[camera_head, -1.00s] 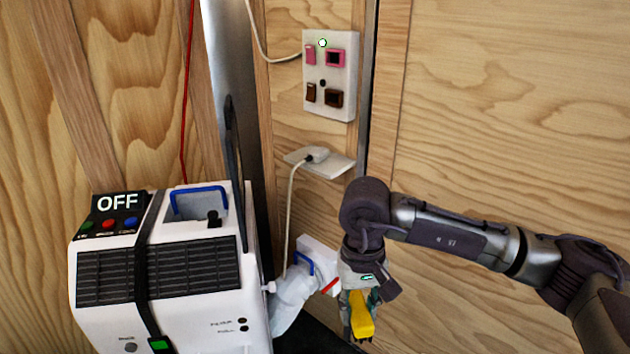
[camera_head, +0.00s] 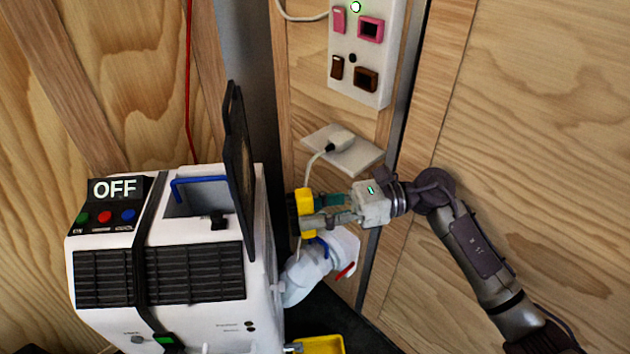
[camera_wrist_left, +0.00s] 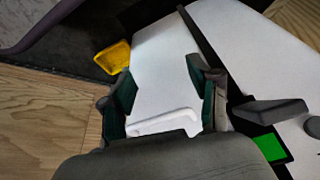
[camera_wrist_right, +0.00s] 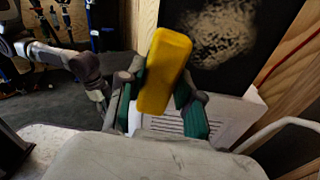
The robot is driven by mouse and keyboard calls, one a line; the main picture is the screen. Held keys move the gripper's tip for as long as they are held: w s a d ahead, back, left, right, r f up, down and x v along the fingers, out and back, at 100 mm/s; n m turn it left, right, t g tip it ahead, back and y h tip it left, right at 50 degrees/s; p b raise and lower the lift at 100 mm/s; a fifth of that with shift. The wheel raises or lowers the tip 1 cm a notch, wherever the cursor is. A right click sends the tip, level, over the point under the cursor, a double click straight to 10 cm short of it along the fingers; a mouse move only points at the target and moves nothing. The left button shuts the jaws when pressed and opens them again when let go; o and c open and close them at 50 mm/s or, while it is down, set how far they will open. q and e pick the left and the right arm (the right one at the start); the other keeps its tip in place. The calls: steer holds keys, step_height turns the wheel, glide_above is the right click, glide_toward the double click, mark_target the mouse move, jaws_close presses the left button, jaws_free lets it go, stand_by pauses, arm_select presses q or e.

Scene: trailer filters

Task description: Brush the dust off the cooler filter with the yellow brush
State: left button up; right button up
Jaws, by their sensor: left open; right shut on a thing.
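The cooler filter (camera_head: 238,165) is a dark upright panel at the right side of the white cooler (camera_head: 200,325). In the right wrist view, the filter (camera_wrist_right: 285,18) bears a pale, mottled dust patch (camera_wrist_right: 215,35). My right gripper (camera_head: 308,212) is shut on the yellow brush (camera_head: 304,199). The brush is to the right of the filter with a visible gap in the head view. The brush also shows between the fingers in the right wrist view (camera_wrist_right: 165,72). My left gripper (camera_wrist_left: 162,92) is open over the cooler's white casing, with a white bar between its fingers; the head view does not show it.
A white hose (camera_head: 305,275) with a blue clip is at the cooler's right, below the brush. A yellow tray (camera_head: 322,345) lies on the floor, also seen in the left wrist view (camera_wrist_left: 113,57). A plugged cord and switch box (camera_head: 360,50) are on the wall behind.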

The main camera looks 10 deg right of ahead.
steer(key=shift+m+t+y, duration=0.3)
steer(key=shift+t, duration=0.2)
steer(key=a, duration=0.1)
steer(key=w+a+p, duration=0.1)
steer(key=a+p, duration=0.1)
steer(key=shift+w+a+r, duration=0.25)
steer(key=shift+a+r, duration=0.05)
steer(key=shift+a, duration=0.05)
arm_select(q)
step_height(320, 180, down, 8)
steer(key=s, duration=0.1)
steer(key=shift+s+a+g, duration=0.15)
steer(key=shift+s+g, duration=0.15)
steer(key=shift+g, duration=0.1)
arm_select(e)
steer(key=shift+a+f, duration=0.1)
steer(key=shift+a, duration=0.6)
arm_select(q)
steer(key=shift+w+r, duration=0.1)
steer(key=shift+r, duration=0.3)
arm_select(e)
steer(key=shift+a, duration=0.95)
arm_select(q)
steer(key=shift+f, duration=0.1)
arm_select(e)
steer(key=shift+w, duration=0.15)
